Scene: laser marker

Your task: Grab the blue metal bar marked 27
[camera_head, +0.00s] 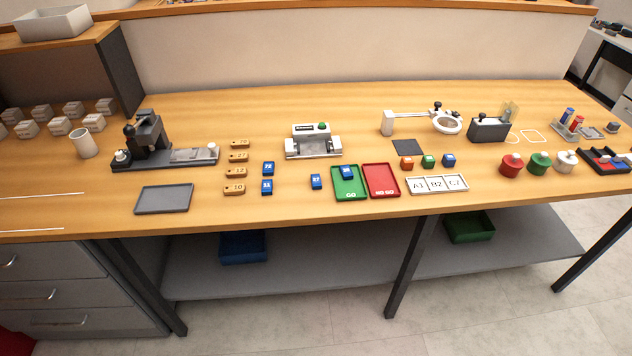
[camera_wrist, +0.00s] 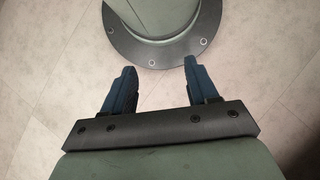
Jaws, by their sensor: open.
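Several small blue bars with white number labels lie on the wooden workbench in the head view. Two are left of centre, an upper one (camera_head: 268,168) and a lower one (camera_head: 267,187). A third blue bar (camera_head: 316,181) lies just left of the green tray, and a fourth (camera_head: 347,173) lies in the green tray (camera_head: 351,194). The labels are too small to read surely, so I cannot tell which bar is marked 27. My gripper (camera_wrist: 160,68) shows only in the wrist view. Its two blue fingers are wide apart with nothing between them, over pale floor, away from the bars.
Brass-coloured numbered bars (camera_head: 236,172) stand in a column left of the blue ones. A red tray (camera_head: 381,192) adjoins the green tray. A grey tray (camera_head: 164,199), a dark press-like device (camera_head: 147,135) and a white device (camera_head: 313,141) are nearby. Bare wood lies around the blue bars.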

